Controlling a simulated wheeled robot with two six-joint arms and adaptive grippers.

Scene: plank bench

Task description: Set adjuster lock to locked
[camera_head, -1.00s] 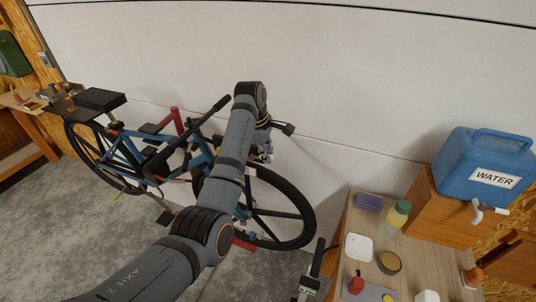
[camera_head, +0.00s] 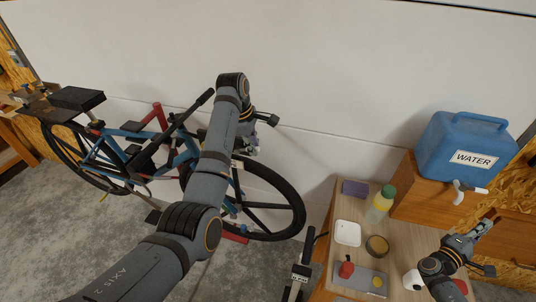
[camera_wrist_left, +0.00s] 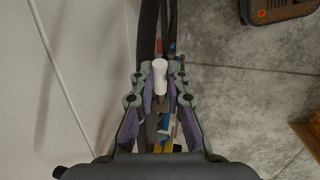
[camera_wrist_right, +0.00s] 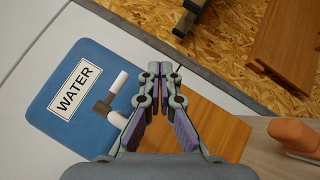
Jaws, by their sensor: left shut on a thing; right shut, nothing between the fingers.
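My left gripper (camera_head: 250,145) is at the front of the blue bicycle (camera_head: 120,134), beside the front wheel. In the left wrist view its fingers (camera_wrist_left: 160,84) are shut on a small part with a white cylindrical end (camera_wrist_left: 160,70). I cannot tell for certain that this part is the adjuster lock, nor read its setting. My left arm hides part of the bicycle. My right gripper (camera_head: 485,228) is shut and empty at the right, near the water container's tap; it also shows in the right wrist view (camera_wrist_right: 160,70).
A blue water container (camera_head: 468,150) with a tap (camera_head: 465,190) stands on a wooden box. A wooden table (camera_head: 350,208) holds a bottle (camera_head: 381,204), a white dish (camera_head: 347,232), a red item (camera_head: 346,268) and other small things. A pale wall (camera_head: 330,80) is behind the bicycle.

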